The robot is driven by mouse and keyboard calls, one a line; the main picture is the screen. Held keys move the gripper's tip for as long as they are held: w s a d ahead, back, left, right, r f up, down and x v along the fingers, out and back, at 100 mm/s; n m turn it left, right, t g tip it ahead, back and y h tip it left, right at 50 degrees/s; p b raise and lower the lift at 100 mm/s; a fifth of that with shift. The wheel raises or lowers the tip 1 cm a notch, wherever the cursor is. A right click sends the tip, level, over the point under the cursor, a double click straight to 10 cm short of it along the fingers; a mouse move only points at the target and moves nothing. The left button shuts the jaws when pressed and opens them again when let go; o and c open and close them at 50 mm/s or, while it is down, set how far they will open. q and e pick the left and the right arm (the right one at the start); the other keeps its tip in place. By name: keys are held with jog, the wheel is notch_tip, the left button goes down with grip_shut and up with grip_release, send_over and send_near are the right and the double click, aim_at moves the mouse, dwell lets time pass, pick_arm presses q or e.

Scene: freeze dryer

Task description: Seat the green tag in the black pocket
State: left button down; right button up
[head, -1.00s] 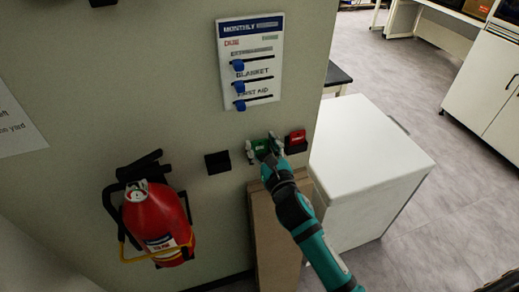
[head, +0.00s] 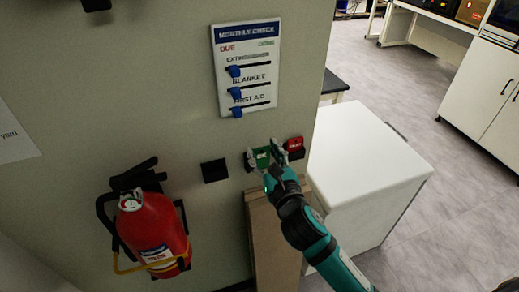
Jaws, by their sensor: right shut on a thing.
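The green tag (head: 262,157) is at the wall in the middle of the head view. My right gripper (head: 264,156) is shut on it, with a finger on each side. The black pocket (head: 214,170) is on the wall to the left of the tag and looks empty. A red tag (head: 295,145) sits in another dark holder to the right of the gripper. Whether the green tag touches a holder behind it is hidden by the gripper. My left gripper is not in view.
A red fire extinguisher (head: 152,232) hangs on the wall at lower left. A monthly check board (head: 247,66) with blue sliders is above. A cardboard box (head: 273,245) stands below the gripper, and a white cabinet (head: 365,160) is at right.

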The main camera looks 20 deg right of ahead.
jog(key=s+r+b, duration=0.1)
jog(key=s+b, duration=0.1)
jog(key=s, duration=0.9)
notch_tip(320, 180, up, 7)
jog(key=p, duration=0.8)
jog(key=shift+s+a, duration=0.25)
jog(key=shift+s, duration=0.05)
jog(key=shift+f, duration=0.1)
